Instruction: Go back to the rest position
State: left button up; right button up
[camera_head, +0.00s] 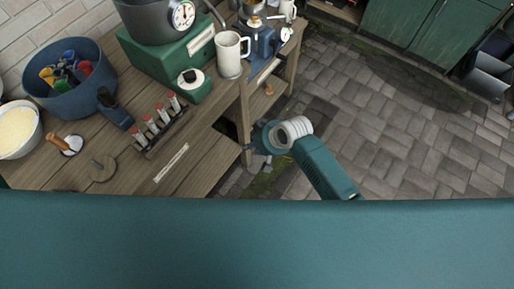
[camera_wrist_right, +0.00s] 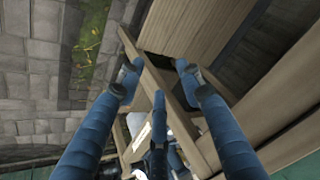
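My right arm comes in from below in the head view. Its blue right gripper (camera_head: 264,138) is off the right side of the wooden bench (camera_head: 222,168), low and close to it in the picture. In the right wrist view the blue fingers of the right gripper (camera_wrist_right: 157,82) are spread apart with nothing held between them. The bench's wooden frame (camera_wrist_right: 192,25) shows beyond the fingers. I cannot tell whether any finger touches the wood. My left gripper is not in view.
On the bench stand a blue pot (camera_head: 68,96), a white mug (camera_head: 230,55), a rack of small bottles (camera_head: 158,124), a green scale (camera_head: 168,55) and a white bowl (camera_head: 17,132). Paved floor (camera_head: 390,130) lies open to the right. Green cabinets (camera_head: 430,35) stand at the back.

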jog(key=shift+s+d+f, duration=0.1)
jog(key=shift+d+f, duration=0.1)
jog(key=shift+f, duration=0.1)
dwell(0.4)
jog(key=s+d+f+m+h, duration=0.1)
jog(key=s+d+f, duration=0.3)
jog(key=f, duration=0.3)
jog(key=s+d+f+m+h, duration=0.1)
jog(key=s+d+f, duration=0.35)
jog(key=f, duration=0.25)
jog(key=s+d+f+h, duration=0.1)
jog(key=s+d+f, duration=0.4)
jog(key=s, duration=0.5)
jog(key=s+d+f+g, duration=0.1)
jog(key=s+d+f, duration=0.4)
jog(key=s, duration=0.6)
jog(key=s+d+f+g+h, duration=0.1)
jog(key=s+d+f, duration=0.4)
jog(key=s, duration=0.6)
jog(key=shift+s+d+f+h, duration=0.2)
jog(key=shift+d+h, duration=0.1)
jog(key=shift+d, duration=0.35)
